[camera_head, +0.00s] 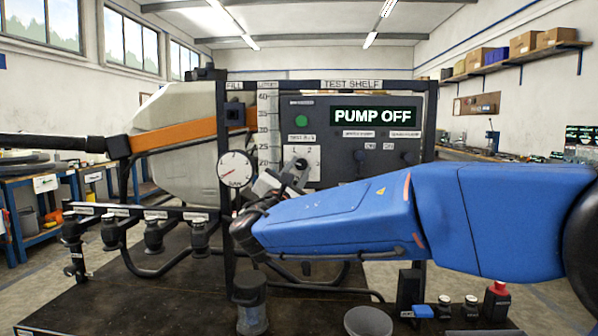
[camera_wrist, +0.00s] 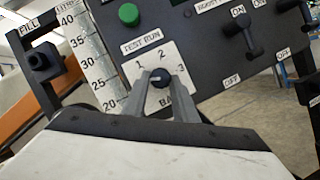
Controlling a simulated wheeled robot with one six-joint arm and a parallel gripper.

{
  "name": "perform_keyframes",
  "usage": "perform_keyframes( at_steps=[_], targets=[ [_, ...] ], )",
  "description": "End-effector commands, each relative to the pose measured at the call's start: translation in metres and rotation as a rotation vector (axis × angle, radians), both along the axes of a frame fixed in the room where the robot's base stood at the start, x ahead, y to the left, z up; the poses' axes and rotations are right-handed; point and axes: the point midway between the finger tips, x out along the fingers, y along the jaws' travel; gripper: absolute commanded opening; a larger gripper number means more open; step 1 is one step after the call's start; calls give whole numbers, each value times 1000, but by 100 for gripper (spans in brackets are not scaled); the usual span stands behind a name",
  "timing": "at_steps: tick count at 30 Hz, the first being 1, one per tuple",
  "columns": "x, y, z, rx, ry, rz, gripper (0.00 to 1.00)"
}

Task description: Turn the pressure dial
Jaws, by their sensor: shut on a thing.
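The pressure dial is a small dark round knob (camera_wrist: 160,77) on a white plate (camera_wrist: 142,61) marked 1, 2, 3 and BAR. A pale mark shows on the knob, but it is too small to read its setting surely. My gripper (camera_wrist: 161,86) is shut on the knob, with one grey finger on each side of it. In the head view the plate (camera_head: 312,153) shows beneath the TEST RUN label, and my gripper (camera_head: 290,176) reaches it from the front. A round white gauge (camera_head: 236,169) with a red needle hangs just left of my gripper.
A green button (camera_head: 301,121) sits above the dial, and a display (camera_head: 372,116) reads PUMP OFF. Toggle switches (camera_wrist: 252,36) stand to the right. A dark frame post (camera_head: 222,150) and black valve knobs (camera_head: 153,236) lie left. A red-topped button (camera_head: 497,300) stands on the bench.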

Motion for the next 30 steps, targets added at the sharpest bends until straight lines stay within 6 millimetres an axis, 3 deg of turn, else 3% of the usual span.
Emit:
perform_keyframes(
  at_steps=[30],
  targets=[
    [0,6,9,966,-32,-1,3]
  ],
)
